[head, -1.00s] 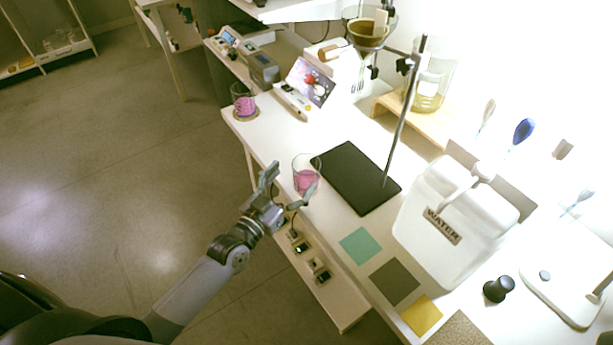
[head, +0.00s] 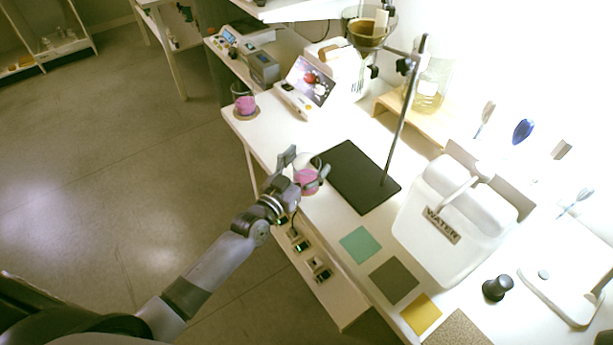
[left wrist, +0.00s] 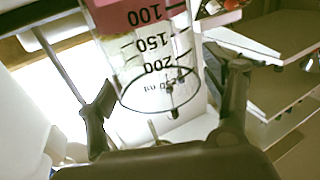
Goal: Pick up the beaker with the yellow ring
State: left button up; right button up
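A clear glass beaker with pink liquid (head: 305,176) stands on the white bench near its front edge. The left wrist view shows the same beaker (left wrist: 160,60) upside down, with black volume marks and a dark rim line. I cannot make out a yellow ring on it. My left gripper (head: 307,163) is open, with one finger on each side of this beaker; in the left wrist view gaps show between the fingers and the glass. A second beaker with pink liquid (head: 245,105) stands on a round coaster at the bench's far left corner. My right gripper is not in view.
A black stand base (head: 357,180) with a metal rod is just right of the near beaker. A white water container (head: 455,220) and coloured squares (head: 361,246) are to the right. A tablet-like display (head: 311,80) stands behind. Bench between the beakers is clear.

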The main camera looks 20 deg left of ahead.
pick_arm(q)
jog(key=c, duration=0.7)
grip_shut()
jog(key=shift+r, duration=0.1)
